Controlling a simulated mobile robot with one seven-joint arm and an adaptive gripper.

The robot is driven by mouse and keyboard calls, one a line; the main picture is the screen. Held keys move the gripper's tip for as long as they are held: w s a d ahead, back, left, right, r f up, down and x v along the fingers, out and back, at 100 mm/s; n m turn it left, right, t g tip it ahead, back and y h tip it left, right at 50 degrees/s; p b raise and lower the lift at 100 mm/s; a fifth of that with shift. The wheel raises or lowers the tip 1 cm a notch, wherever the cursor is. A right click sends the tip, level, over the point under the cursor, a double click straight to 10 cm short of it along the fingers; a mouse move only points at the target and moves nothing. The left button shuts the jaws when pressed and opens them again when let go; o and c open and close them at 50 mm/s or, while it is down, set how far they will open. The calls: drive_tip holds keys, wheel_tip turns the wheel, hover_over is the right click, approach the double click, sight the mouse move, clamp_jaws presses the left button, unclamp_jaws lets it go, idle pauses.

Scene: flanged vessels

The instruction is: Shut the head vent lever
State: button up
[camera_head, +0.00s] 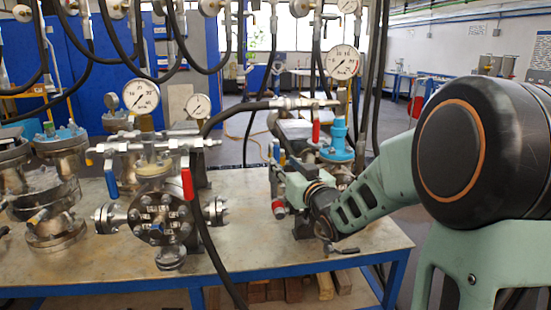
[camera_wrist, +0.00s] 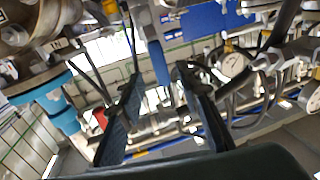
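My gripper (camera_wrist: 160,74) is open in the wrist view, its two dark fingers apart. A blue lever-like piece (camera_wrist: 158,62) shows between the fingertips; I cannot tell whether they touch it. In the head view my wrist reaches the right vessel's fittings, and the fingers are hard to make out. A red lever (camera_head: 316,131) hangs down from the horizontal pipe above that vessel, beside a turquoise fitting (camera_head: 338,132). The left vessel (camera_head: 160,215) has a blue lever (camera_head: 111,179) and a red lever (camera_head: 187,183), both hanging down. I cannot tell which lever is the head vent.
The vessels stand on a metal-topped bench (camera_head: 250,195) with a blue frame. Black hoses hang from above, and one (camera_head: 205,235) crosses the bench front. Pressure gauges (camera_head: 342,62) rise above the pipework. More flanged vessels (camera_head: 50,205) crowd the left. Bare top lies between the vessels.

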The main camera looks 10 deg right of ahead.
sight(278, 157)
drive_tip(key=w, duration=0.3)
drive_tip(key=w+a, duration=0.1)
drive_tip(key=w, duration=0.2)
drive_tip(key=shift+w+a, duration=0.15)
drive_tip(key=shift+w, duration=0.05)
clamp_jaws()
